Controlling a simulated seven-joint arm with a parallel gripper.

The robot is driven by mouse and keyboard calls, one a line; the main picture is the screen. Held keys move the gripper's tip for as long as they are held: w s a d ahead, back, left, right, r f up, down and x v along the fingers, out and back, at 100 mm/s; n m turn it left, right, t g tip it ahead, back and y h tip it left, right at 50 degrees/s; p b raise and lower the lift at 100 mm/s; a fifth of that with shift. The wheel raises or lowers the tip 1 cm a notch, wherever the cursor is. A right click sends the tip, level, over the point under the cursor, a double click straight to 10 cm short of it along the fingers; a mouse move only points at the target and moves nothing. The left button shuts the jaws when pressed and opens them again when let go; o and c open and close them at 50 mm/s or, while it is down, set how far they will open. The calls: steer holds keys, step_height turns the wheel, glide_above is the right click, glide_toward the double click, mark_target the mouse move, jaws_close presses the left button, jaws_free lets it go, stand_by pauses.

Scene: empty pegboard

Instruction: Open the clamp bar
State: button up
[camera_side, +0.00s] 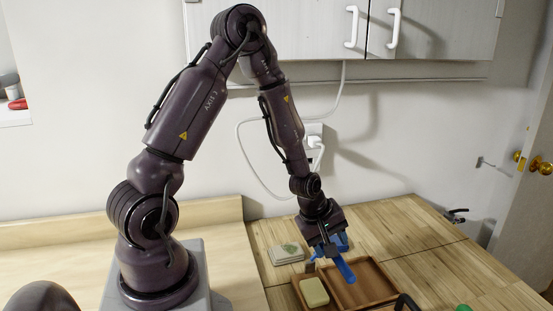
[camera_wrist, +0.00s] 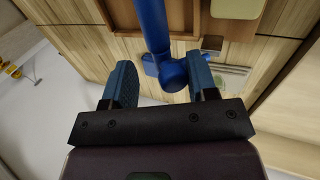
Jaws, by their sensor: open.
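The clamp bar is a blue bar (camera_side: 344,268) under my gripper in the side view, slanting over the tray's back edge. In the wrist view the blue bar (camera_wrist: 152,22) runs down from the top edge to a round blue pivot (camera_wrist: 172,74). My gripper (camera_side: 331,246) is low over the back of the tray. In the wrist view my gripper (camera_wrist: 162,76) is open, with its blue fingers apart and the pivot end of the bar between them, closer to the right finger. I cannot tell whether a finger touches it.
A wooden tray (camera_side: 376,292) lies on the plank worktop, with a pale yellow block (camera_side: 314,292) in its left compartment. A stack of pale tiles (camera_side: 287,254) lies behind it to the left. A dark curved handle (camera_side: 405,301) is at the front. The worktop on the right is mostly clear.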

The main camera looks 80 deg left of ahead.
steer(key=g, duration=0.1)
steer(key=w+f+g, duration=0.1)
steer(key=shift+w+g, duration=0.3)
steer(key=g, duration=0.1)
steer(key=w+f+g, duration=0.1)
steer(key=g, duration=0.1)
steer(key=shift+f, duration=0.2)
step_height(320, 180, up, 13)
steer(key=w, duration=0.1)
steer(key=s+d+r+m+t, duration=0.3)
steer(key=s+d+r+m, duration=0.1)
steer(key=s+r+m, duration=0.4)
steer(key=s+d+r+m+t, duration=0.3)
steer(key=s+d+r+m, duration=0.2)
steer(key=s+m, duration=0.5)
step_height(320, 180, up, 3)
steer(key=shift+s+d+f+t, duration=0.15)
steer(key=shift+s+d+t, duration=0.05)
steer(key=shift+t, duration=0.2)
